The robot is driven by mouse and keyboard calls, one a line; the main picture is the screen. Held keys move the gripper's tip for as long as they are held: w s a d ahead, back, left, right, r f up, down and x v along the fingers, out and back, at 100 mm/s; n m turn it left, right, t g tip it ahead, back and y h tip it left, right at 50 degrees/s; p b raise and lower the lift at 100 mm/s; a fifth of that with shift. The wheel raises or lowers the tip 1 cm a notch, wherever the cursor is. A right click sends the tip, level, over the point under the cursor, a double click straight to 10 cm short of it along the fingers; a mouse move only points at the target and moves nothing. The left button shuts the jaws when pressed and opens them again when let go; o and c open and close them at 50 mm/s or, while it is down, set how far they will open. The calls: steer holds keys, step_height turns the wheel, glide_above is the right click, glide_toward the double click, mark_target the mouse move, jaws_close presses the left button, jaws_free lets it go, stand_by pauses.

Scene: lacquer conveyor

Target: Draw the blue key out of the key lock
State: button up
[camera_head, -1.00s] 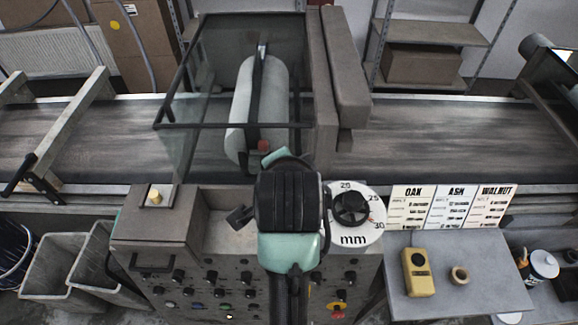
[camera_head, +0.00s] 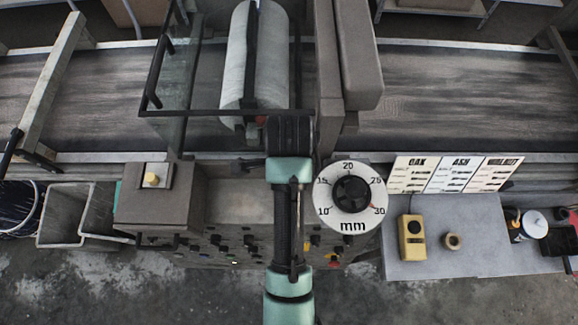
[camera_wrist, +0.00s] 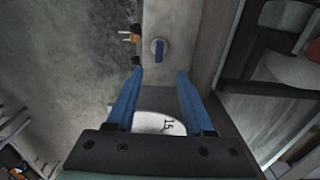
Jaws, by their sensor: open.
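In the wrist view a small blue key (camera_wrist: 159,48) stands in a round grey key lock (camera_wrist: 153,43) on the grey machine housing. My gripper (camera_wrist: 160,73) has its two blue fingers apart, with nothing between them. The key appears just beyond the fingertips, roughly in line with the gap; the distance is hard to judge. In the head view my own arm covers the gripper, and I cannot make out the key or lock there.
A white mm dial with a black knob (camera_head: 351,191) stands right of my arm. A glass-sided guard frame (camera_head: 212,114) and roller (camera_head: 262,60) are behind it. A grey box with a yellow button (camera_head: 151,180) is at left. A side table (camera_head: 455,262) holds a yellow device (camera_head: 412,238).

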step_height(320, 180, down, 12)
steer(key=shift+s+r+p, duration=0.1)
steer(key=shift+r+p, duration=0.1)
steer(key=shift+p, duration=0.4)
jaws_close()
stand_by(1.7)
